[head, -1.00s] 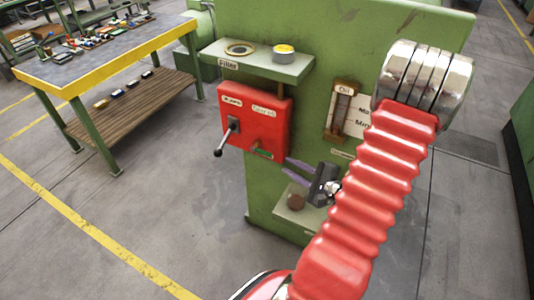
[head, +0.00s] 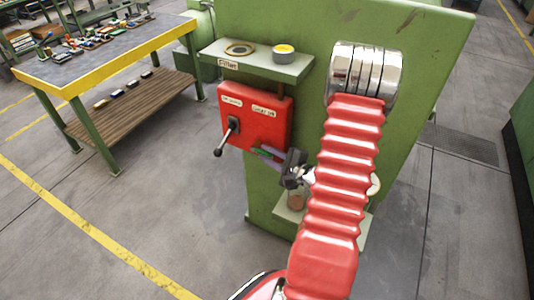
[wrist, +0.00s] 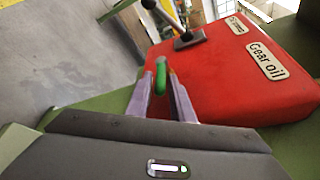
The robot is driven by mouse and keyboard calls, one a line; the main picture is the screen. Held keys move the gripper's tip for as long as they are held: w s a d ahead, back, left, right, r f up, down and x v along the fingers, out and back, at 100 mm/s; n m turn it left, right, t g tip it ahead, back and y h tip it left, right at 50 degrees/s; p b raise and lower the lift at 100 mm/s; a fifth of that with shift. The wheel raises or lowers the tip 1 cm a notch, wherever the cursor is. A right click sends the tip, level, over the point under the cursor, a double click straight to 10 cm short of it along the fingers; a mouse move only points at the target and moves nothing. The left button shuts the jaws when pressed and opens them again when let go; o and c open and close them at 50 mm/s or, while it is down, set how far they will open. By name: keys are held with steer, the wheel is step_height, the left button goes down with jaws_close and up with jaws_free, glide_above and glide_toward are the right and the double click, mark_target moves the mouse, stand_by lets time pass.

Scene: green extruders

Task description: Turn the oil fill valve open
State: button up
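The red box (head: 255,115) with a "Gear oil" label is mounted on the green machine. A small green handle (wrist: 160,76) sticks out from its lower face; it also shows in the head view (head: 263,153). A dark lever with a round knob (head: 220,152) sits on the box's left front. My gripper (head: 270,157) is at the box's lower edge. In the wrist view, the purple-grey fingers of my gripper (wrist: 161,88) stand on both sides of the green handle, apart, with narrow gaps. I cannot tell which handle is the oil fill valve.
A lower ledge (head: 290,222) holds a brown-filled jar (head: 296,199) below my gripper. My arm hides the oil gauge. The workbench (head: 110,50) is at left, with open floor between.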

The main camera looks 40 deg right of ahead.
steer(key=shift+w+f, duration=0.15)
steer(key=shift+w, duration=0.3)
jaws_close()
stand_by(0.3)
